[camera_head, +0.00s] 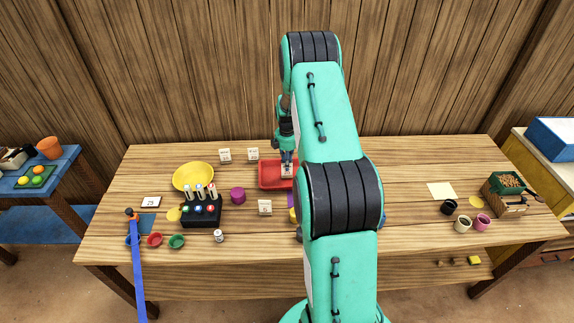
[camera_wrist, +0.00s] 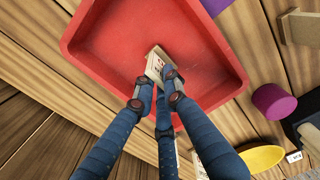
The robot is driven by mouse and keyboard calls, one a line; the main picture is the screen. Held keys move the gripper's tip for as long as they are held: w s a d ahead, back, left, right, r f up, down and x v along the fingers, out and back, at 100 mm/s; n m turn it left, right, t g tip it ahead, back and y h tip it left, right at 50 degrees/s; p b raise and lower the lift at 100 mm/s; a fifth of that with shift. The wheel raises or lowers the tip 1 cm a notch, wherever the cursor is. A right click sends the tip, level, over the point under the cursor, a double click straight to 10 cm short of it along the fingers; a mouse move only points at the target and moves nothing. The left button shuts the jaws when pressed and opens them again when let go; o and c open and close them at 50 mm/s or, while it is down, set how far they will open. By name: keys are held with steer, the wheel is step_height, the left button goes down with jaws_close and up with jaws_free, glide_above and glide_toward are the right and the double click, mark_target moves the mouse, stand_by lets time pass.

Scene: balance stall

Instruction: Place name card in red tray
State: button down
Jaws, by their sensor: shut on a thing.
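The red tray (camera_head: 267,184) stands at the back middle of the wooden table, partly hidden behind my arm. It fills much of the wrist view (camera_wrist: 91,52). My gripper (camera_head: 287,163) is over the tray, pointing down, and its fingers also show in the wrist view (camera_wrist: 160,84). The fingers are shut on a small pale card (camera_wrist: 154,62) with dark reddish marks, which I take for the name card. It also shows in the head view (camera_head: 287,171). The card is within the tray's outline; whether it touches the tray floor, I cannot tell.
Another card (camera_head: 265,207) stands in front. My arm hides the table's middle.

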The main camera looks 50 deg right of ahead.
mark_target(287, 174)
steer(key=shift+f, duration=0.15)
steer(key=c, duration=2.2)
jaws_free()
steer(key=o, duration=0.4)
step_height(287, 174, up, 12)
steer(key=p, duration=0.1)
steer(key=shift+r, duration=0.25)
